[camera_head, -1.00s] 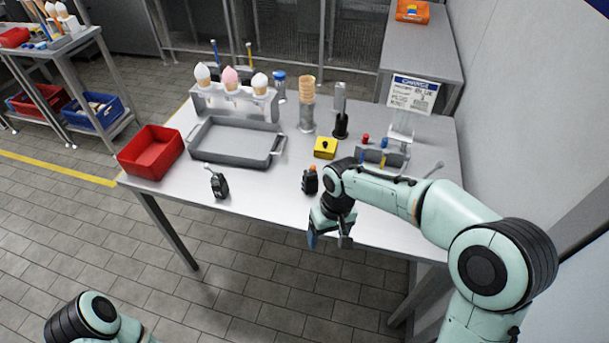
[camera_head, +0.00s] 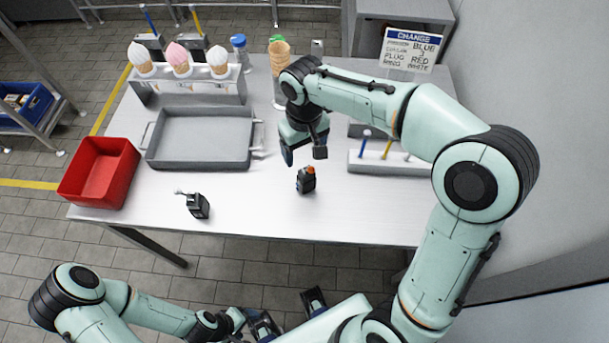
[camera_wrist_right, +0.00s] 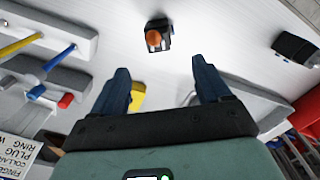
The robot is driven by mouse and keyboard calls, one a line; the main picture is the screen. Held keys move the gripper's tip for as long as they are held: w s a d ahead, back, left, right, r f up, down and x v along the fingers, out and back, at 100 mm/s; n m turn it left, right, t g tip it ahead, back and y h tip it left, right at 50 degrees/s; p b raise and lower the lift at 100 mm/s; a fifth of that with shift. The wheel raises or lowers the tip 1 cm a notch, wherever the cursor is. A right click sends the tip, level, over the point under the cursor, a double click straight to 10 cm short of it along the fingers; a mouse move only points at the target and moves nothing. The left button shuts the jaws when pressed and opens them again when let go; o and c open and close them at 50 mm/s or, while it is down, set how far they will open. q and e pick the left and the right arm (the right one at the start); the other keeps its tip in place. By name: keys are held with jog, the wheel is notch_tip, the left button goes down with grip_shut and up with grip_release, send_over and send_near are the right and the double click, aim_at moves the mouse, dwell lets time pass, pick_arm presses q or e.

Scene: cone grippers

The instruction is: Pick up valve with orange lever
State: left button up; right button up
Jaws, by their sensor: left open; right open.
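The valve with the orange lever (camera_head: 306,183) is a small dark body with an orange top, standing on the table near its front middle. It also shows in the right wrist view (camera_wrist_right: 158,37), beyond the fingertips and roughly centred between them. My right gripper (camera_head: 304,156) is open and empty, above and slightly behind the valve, not touching it. Its two blue-black fingers also show in the right wrist view (camera_wrist_right: 160,85). My left gripper (camera_head: 287,313) is open at the bottom of the head view, in front of the table, partly hidden by my own arm.
Another dark valve with a pale lever (camera_head: 197,205) stands to the left. A red bin (camera_head: 99,172), grey tray (camera_head: 202,137) and cone rack (camera_head: 190,88) are further left. A tool block (camera_head: 388,165) is to the right. The table around the orange-lever valve is clear.

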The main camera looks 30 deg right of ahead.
aim_at(305, 168)
notch_tip(305, 168, down, 4)
jog(key=shift+w+f, duration=0.1)
jog(key=shift+f, duration=0.15)
notch_tip(305, 168, down, 5)
jog(key=shift+d+f+b, duration=0.1)
jog(key=shift+b, duration=0.25)
jog(key=shift+c, duration=0.3)
jog(key=c, duration=1.3)
jog(key=shift+o, duration=0.2)
